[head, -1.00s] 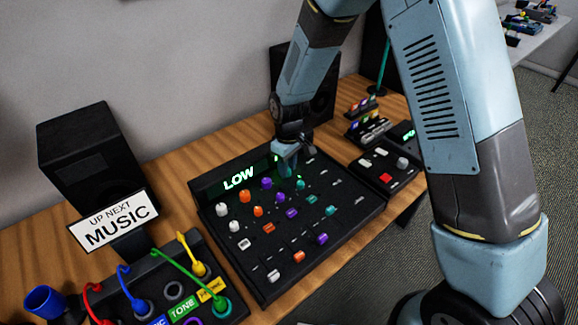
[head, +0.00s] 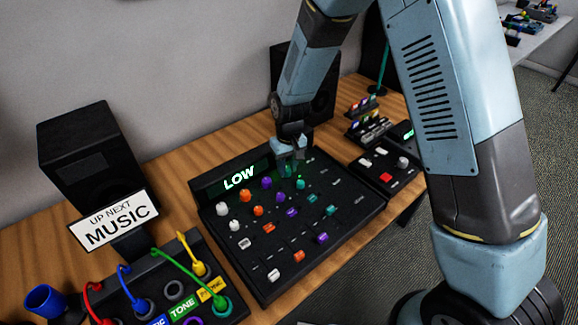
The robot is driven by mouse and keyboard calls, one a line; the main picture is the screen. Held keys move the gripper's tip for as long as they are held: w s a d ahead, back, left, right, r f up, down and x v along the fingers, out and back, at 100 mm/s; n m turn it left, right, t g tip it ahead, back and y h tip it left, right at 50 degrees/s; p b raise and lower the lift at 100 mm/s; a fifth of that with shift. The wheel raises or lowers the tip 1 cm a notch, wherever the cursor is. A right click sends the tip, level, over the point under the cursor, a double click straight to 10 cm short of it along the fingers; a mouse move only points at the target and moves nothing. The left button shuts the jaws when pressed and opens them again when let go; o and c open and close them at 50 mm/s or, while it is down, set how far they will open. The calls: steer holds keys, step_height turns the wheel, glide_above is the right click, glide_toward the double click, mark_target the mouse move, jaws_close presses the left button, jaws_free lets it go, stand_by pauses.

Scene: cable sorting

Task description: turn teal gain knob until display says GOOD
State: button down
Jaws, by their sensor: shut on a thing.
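The black mixer (head: 340,228) lies on the wooden table, with columns of white, orange, purple and teal controls. Its display (head: 239,178) reads LOW in pale green letters. My gripper (head: 291,168) points down at the top of the teal column, and it is shut on the upper teal knob there. That knob is mostly hidden by the fingers. A second teal knob (head: 300,184) shows just below the gripper, apart from it. Teal sliders or buttons (head: 312,198) sit lower in the same column.
Neighbouring purple knobs (head: 267,183) stand close left of my gripper. A smaller black box with a red button (head: 386,178) is to the right. A patch box with coloured cables (head: 160,290), a MUSIC sign (head: 114,221) and a speaker (head: 88,150) are at left.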

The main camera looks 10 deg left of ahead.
mark_target(289, 168)
steer(key=c, duration=0.8)
jaws_free()
steer(key=r, duration=1.3)
steer(key=shift+w+d+r, duration=0.2)
steer(key=shift+r, duration=0.15)
